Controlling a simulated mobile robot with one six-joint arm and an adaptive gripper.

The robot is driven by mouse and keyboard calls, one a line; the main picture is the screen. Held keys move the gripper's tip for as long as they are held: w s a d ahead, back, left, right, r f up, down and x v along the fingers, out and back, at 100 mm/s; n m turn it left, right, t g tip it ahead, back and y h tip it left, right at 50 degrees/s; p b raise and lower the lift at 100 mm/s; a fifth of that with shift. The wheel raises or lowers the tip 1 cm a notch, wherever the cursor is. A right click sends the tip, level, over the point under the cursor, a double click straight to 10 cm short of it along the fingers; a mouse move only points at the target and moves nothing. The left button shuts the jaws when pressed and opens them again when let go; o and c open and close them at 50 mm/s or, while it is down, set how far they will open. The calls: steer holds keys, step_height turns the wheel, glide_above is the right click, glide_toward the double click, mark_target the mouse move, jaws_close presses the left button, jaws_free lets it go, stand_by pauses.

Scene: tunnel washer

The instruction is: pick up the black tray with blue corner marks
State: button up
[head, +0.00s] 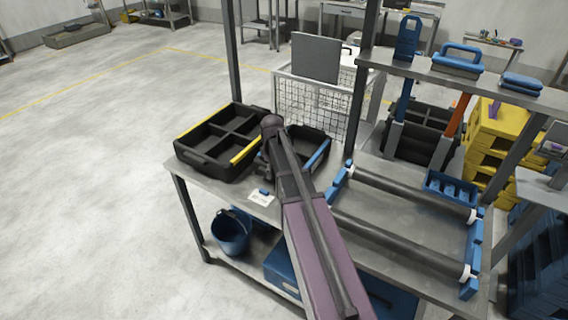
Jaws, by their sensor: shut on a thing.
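The black tray with blue marks (312,140) is on the left part of the metal workbench, partly behind my arm. A blue strip shows along its right side; its near left part is hidden. My gripper (268,164) is at the tray's left side, shut on the tray's wall as far as I can see. The fingertips are small, dark and mostly hidden by my arm. I cannot tell whether the tray is clear of the bench top.
A black divided tray with yellow edges (208,140) stands just left of my gripper. A white label card (261,198) lies on the bench front. A roller frame (400,228) fills the right side. Upright posts and a tool shelf (470,80) stand behind.

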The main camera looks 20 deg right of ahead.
steer(key=shift+r, duration=0.2)
step_height(320, 180, up, 10)
steer(key=p, duration=1)
steer(key=shift+f, duration=0.2)
steer(key=shift+s+a, duration=0.1)
stand_by(0.9)
